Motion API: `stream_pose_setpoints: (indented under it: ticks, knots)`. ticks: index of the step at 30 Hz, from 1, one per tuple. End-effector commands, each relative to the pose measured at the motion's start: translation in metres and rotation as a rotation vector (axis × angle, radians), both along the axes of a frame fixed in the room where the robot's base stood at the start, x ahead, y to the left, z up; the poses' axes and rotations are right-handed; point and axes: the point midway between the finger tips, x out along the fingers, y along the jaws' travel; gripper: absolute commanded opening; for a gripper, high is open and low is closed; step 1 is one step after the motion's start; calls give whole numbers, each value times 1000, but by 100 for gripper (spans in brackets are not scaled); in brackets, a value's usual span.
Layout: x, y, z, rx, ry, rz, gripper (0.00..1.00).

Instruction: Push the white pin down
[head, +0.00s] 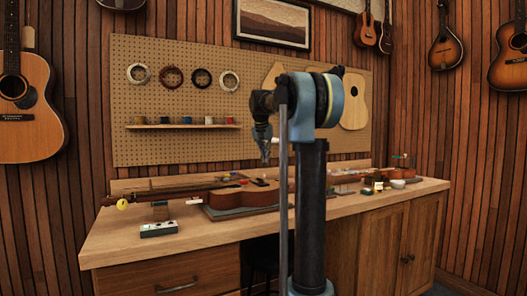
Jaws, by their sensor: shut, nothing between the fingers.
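My gripper (265,158) hangs pointing down at the end of my arm, in front of the pegboard and above the bench. It is shut and empty, and appears apart from everything. A brown ukulele-like instrument (232,197) lies on the bench below it, its neck (165,189) reaching left. I cannot make out a white pin for sure at this size. My arm and column hide the middle of the bench and part of what lies there.
The wooden bench (115,245) bears a small white-and-green box (158,229) at front left. A pegboard (180,105) with rings and a shelf (182,126) stands behind.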

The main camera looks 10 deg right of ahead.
Motion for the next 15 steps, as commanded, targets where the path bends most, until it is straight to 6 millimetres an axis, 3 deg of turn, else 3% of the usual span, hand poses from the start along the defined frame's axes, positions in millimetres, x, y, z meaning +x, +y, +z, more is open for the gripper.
stream_pose_setpoints:
  ticks: [2,6,15]
  knots:
    - [5,-3,-13,0,0,0,0]
    - [-5,2,-31,0,0,1,0]
    - [-11,5,-46,0,0,1,0]
